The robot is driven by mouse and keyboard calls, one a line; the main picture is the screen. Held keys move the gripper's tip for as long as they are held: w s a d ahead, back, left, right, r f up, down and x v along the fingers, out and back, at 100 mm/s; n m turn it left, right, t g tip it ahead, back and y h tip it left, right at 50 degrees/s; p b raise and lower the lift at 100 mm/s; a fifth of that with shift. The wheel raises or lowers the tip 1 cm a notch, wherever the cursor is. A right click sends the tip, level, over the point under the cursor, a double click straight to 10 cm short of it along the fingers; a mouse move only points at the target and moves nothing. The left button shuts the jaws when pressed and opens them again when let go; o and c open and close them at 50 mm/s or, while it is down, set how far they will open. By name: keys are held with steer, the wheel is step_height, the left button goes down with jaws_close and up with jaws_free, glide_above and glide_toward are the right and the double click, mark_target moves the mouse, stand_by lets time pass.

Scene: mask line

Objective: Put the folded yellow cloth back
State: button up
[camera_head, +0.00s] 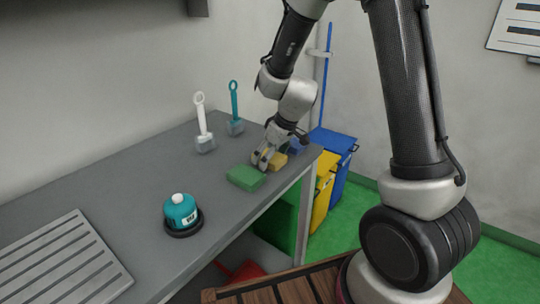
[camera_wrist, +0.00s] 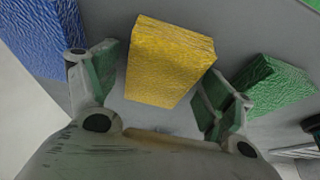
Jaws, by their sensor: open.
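The folded yellow cloth (camera_wrist: 168,62) lies on the grey table, between my open fingers in the wrist view. In the head view the yellow cloth (camera_head: 279,160) is partly hidden behind my gripper. My gripper (camera_head: 264,160) is low over the table at the cloth. In the wrist view my gripper (camera_wrist: 152,92) has one finger on each side of the cloth, with a gap showing on both sides. I cannot tell how far the fingertips are above the table.
A folded green cloth (camera_head: 245,177) and a folded blue cloth (camera_head: 298,146) lie on either side, close to my fingers.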

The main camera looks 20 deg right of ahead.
mark_target(276, 159)
steer(key=v, duration=0.8)
steer(key=shift+s+a+r, duration=0.1)
steer(key=shift+a, duration=0.2)
steer(key=shift+s+d+r, duration=0.25)
steer(key=shift+s+r, duration=0.05)
steer(key=shift+r, duration=0.25)
steer(key=s+d+r+m+h, duration=0.1)
steer(key=s+d+r, duration=0.3)
steer(key=s, duration=0.4)
steer(key=s+d+r+m, duration=0.3)
steer(key=s+d+r, duration=0.1)
steer(key=s, duration=0.3)
steer(key=s+d+r+m+h, duration=0.1)
steer(key=s+d+r+m, duration=0.2)
steer(key=s, duration=0.5)
steer(key=d+r, duration=0.1)
steer(key=d, duration=0.1)
steer(key=shift+s+d+r+t+h, duration=0.25)
steer(key=shift+s+r+t+h, duration=0.05)
steer(key=shift+c, duration=0.2)
